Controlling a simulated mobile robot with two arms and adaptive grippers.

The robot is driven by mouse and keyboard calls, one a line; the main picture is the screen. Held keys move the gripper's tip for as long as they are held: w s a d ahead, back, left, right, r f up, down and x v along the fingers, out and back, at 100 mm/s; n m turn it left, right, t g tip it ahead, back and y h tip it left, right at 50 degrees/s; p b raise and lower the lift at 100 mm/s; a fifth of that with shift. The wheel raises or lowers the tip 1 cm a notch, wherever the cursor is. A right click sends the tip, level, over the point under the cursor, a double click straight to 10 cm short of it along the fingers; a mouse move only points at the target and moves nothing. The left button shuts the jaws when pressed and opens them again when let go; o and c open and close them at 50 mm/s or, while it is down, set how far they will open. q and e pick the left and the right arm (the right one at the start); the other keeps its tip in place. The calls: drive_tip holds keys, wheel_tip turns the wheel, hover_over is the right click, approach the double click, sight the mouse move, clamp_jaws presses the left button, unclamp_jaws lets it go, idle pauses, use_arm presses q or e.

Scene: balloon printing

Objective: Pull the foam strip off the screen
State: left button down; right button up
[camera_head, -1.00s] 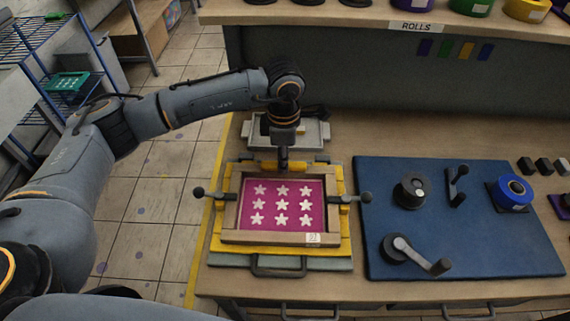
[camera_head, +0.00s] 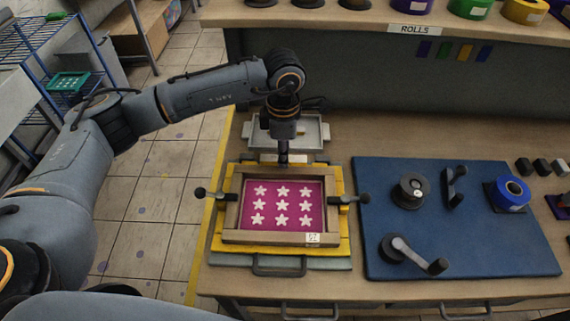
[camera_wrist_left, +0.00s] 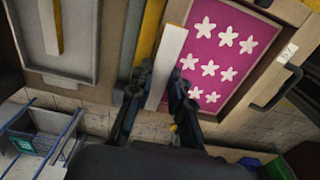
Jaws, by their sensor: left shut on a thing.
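The screen (camera_head: 315,205) is a wooden frame around magenta mesh with rows of white stars. It sits in the yellow printing fixture (camera_head: 347,243) and also shows in the wrist view (camera_wrist_left: 222,55). My left gripper (camera_head: 284,160) is at the screen's far edge, pointing down. In the wrist view my left gripper (camera_wrist_left: 158,98) is shut on the pale foam strip (camera_wrist_left: 168,62), which runs beside the frame's edge. In the head view the strip (camera_head: 297,158) shows as a pale band by the fingertips. Whether it still touches the frame is unclear. My right gripper is out of view.
A grey tray (camera_head: 316,132) stands behind the fixture. Black knobs (camera_head: 200,192) stick out at both sides. A blue mat (camera_head: 460,250) with cranks and a blue roll (camera_head: 512,192) lies to the right. A shelf of rolls (camera_head: 350,17) is behind.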

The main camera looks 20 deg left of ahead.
use_arm(q)
drive_tip(key=shift+r+p, duration=1.4)
drive_tip(key=shift+r, duration=2.05)
